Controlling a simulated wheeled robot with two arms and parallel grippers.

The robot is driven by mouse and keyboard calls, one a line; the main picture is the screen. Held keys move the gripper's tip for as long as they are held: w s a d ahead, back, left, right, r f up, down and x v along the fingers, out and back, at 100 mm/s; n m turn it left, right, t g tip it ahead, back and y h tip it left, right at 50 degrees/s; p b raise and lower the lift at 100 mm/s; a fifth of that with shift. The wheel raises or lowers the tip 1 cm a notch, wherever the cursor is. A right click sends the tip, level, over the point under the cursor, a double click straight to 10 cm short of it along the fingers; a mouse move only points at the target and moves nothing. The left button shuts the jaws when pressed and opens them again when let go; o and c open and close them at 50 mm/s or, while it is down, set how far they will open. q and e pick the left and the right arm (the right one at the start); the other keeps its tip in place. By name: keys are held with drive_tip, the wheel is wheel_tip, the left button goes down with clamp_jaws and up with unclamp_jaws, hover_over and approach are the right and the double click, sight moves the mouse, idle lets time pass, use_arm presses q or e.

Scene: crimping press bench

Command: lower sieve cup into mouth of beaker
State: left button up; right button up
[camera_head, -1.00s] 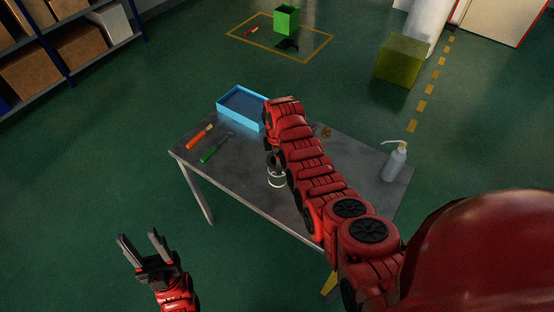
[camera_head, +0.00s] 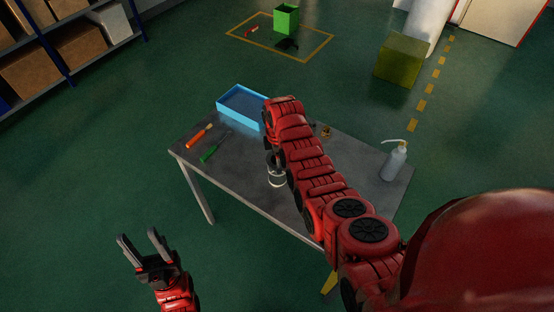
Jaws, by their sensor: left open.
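A small clear beaker (camera_head: 276,182) with pale rims stands upright on the metal table, just below the end of my right arm. The sieve cup cannot be made out clearly; a dark shape sits at the top of the beaker, and I cannot tell whether it is the cup or part of my right gripper. My right arm reaches over the table and bends down there, so its gripper is mostly hidden. My left gripper (camera_head: 146,246) is open and empty, off the table at the lower left.
On the metal table (camera_head: 238,178) are a blue tray (camera_head: 231,116), an orange-handled tool (camera_head: 197,138), a green-handled screwdriver (camera_head: 210,153), a small brown item (camera_head: 326,131) and a white wash bottle (camera_head: 394,163). The table's front left is clear. Shelves with boxes (camera_head: 75,45) stand at the far left.

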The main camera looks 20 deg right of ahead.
drive_tip(key=shift+b, duration=0.3)
idle(0.6)
drive_tip(key=shift+f+b, duration=0.65)
drive_tip(key=shift+f, duration=0.25)
drive_tip(key=o, duration=1.3)
drive_tip(key=shift+o, duration=0.2)
drive_tip(key=shift+r, duration=0.1)
drive_tip(key=shift+w+r, duration=0.1)
drive_tip(key=shift+r, duration=0.4)
wheel_tip(320, 180, up, 4)
drive_tip(key=shift+b, duration=1.15)
wheel_tip(320, 180, up, 12)
drive_tip(key=p, duration=1)
drive_tip(key=shift+r, duration=0.2)
drive_tip(key=shift+f, duration=0.1)
